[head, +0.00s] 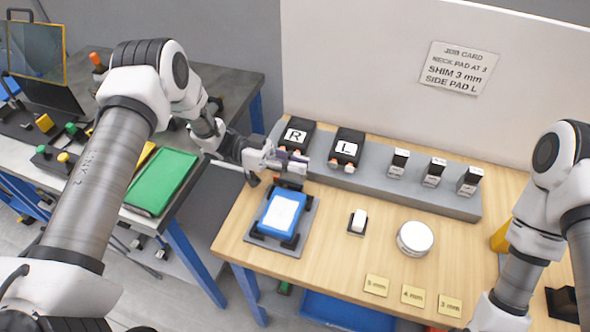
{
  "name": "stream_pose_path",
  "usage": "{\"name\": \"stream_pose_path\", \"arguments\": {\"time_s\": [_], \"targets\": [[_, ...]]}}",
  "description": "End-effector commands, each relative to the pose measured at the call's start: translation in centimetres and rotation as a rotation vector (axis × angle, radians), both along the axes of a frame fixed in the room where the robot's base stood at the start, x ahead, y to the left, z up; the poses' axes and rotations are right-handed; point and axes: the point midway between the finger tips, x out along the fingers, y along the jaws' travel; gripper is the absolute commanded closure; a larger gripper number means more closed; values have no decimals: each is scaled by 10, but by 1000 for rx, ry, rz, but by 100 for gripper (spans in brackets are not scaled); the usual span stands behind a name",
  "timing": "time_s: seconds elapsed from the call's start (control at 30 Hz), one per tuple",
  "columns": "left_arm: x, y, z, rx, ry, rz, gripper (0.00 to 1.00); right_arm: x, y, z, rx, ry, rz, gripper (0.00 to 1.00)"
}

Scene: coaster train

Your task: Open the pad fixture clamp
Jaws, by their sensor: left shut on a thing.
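The pad fixture (253,241) is a grey plate near the left end of the wooden table. A blue pad with a white top (281,213) lies on it, with dark holders at its edges. The clamp (290,183) stands at the fixture's back edge. My left gripper (291,163) reaches in from the left just above and behind the pad and is shut at the clamp's upper part. The gripper hides much of the clamp, so its exact position is hard to tell. My right arm is at the right edge; its gripper is out of view.
A grey rack (415,190) behind holds black blocks marked R (295,135) and L (347,148), plus several small blocks. A white-topped block (358,220), a round white tin (415,238) and yellow shim cards (413,296) lie right of the fixture.

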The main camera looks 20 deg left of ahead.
Motion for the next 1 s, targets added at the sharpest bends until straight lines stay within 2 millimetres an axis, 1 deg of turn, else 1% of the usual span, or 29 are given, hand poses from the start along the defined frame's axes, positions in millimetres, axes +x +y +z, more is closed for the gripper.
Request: {"name": "stream_pose_path", "arguments": {"time_s": [0.03,0.1,0.37,0.7,1.0], "targets": [[3,0,-2,2,37,3,100,0,0,-5,0,0,0,60],[6,0,-2,4,104,3,100,0,0,-8,0,0,0,60],[18,-1,-1,13,352,2,100,0,0,-19,0,0,0,60],[32,-1,-6,25,666,2,100,0,0,-32,0,0,0,60],[40,-2,-11,33,869,2,100,0,0,-39,0,0,0,60]]}}
